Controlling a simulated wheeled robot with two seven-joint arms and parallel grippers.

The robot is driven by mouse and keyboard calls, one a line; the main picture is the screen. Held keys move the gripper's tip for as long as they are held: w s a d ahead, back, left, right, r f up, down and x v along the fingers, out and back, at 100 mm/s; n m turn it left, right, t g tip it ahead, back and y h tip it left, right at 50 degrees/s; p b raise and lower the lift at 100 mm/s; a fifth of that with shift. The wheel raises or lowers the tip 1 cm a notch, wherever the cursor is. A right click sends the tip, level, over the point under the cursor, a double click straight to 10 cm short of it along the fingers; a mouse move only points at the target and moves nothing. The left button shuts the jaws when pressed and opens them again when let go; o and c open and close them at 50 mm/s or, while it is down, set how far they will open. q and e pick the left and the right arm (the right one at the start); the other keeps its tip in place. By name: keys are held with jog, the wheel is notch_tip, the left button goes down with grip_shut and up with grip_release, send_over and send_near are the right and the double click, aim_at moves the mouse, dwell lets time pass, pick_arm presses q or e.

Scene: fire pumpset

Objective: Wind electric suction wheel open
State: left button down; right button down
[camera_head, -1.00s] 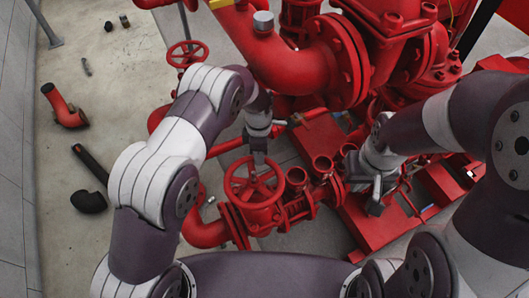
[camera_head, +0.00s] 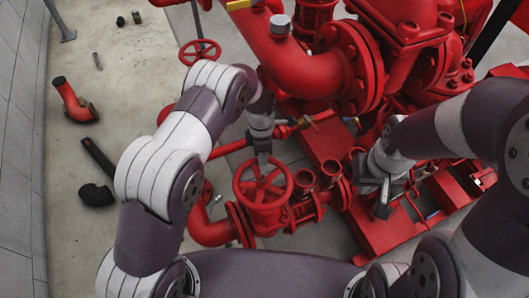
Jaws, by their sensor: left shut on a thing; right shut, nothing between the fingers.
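A red handwheel (camera_head: 263,184) sits on a red valve low in the middle of the head view, with its spokes and most of its rim showing. My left gripper (camera_head: 263,158) comes down from above onto the wheel's far rim and is shut on it; the fingers are small in the picture. My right gripper (camera_head: 384,205) is to the right of the wheel, apart from it, shut and empty, above the red base frame. A second red handwheel (camera_head: 199,52) stands further back at the upper left.
Large red pump piping (camera_head: 300,65) fills the back and upper right. A loose red elbow (camera_head: 74,103) and a black elbow pipe (camera_head: 95,194) lie on the concrete floor at left, where room is free.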

pick_arm(q)
jog(key=shift+w+a, duration=0.1)
jog(key=shift+w, duration=0.05)
jog(key=c, duration=1.1)
grip_release()
jog(key=shift+f, duration=0.1)
